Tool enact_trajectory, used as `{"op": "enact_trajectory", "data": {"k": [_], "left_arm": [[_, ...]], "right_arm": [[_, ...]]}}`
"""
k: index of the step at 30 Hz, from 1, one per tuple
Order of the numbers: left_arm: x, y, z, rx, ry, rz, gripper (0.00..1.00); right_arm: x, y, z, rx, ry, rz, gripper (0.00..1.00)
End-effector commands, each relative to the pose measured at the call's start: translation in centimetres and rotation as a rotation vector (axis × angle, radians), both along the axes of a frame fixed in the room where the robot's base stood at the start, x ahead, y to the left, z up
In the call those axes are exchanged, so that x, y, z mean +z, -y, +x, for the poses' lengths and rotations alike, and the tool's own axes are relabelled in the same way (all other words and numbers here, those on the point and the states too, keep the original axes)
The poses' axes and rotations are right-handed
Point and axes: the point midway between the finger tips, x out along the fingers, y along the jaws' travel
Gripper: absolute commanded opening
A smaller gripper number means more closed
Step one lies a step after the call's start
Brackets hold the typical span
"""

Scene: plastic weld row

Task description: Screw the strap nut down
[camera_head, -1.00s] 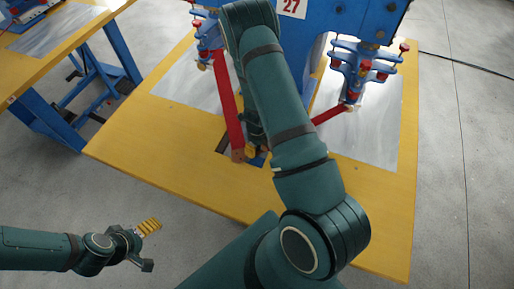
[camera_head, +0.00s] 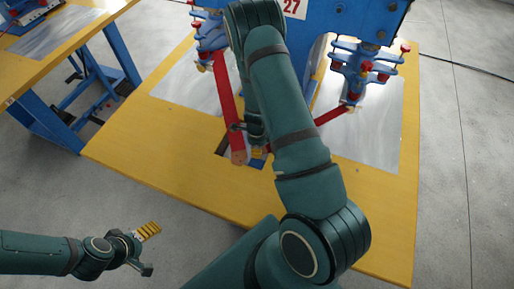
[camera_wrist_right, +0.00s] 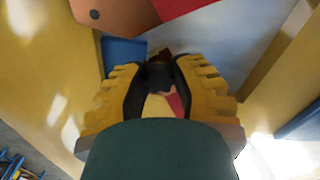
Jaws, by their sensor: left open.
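My left gripper (camera_head: 146,248) is open and empty over the floor, left of the table. My right arm reaches down over the table to a dark slot beside a red strap (camera_head: 227,100) with a brown end (camera_head: 238,158). My right gripper (camera_head: 258,151) is at this slot, mostly hidden by its own arm. In the right wrist view its ribbed yellow fingers flank a dark, unclear thing (camera_wrist_right: 160,76), and I cannot tell whether they grip it. The brown strap end (camera_wrist_right: 120,14) is just beyond the fingertips there. I cannot make out the strap nut clearly.
The yellow table (camera_head: 170,150) carries grey metal plates (camera_head: 375,135) and a blue machine (camera_head: 345,25) marked 27. A second red bar (camera_head: 330,116) runs down right of my arm. Another yellow table (camera_head: 75,35) stands at the upper left. The table's front is clear.

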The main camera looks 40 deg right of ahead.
Motion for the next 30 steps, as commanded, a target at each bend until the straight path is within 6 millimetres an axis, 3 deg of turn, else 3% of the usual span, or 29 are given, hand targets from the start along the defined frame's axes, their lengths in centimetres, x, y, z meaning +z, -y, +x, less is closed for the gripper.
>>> {"op": "enact_trajectory", "data": {"k": [11, 21, 30], "left_arm": [[-0.7, 0.4, 0.1, -0.001, -0.004, 0.013, 0.83], [3.1, 0.1, 0.1, 0.001, 0.000, 0.005, 0.83], [6.3, 0.0, 0.0, -0.002, 0.000, -0.002, 0.83]], "right_arm": [[0.0, 0.0, 0.0, -0.029, -0.001, -0.001, 0.00], [0.3, 0.0, -0.1, -0.715, -0.002, -0.001, 0.00], [0.3, 0.0, -0.1, -1.162, -0.002, -0.001, 0.00]]}}
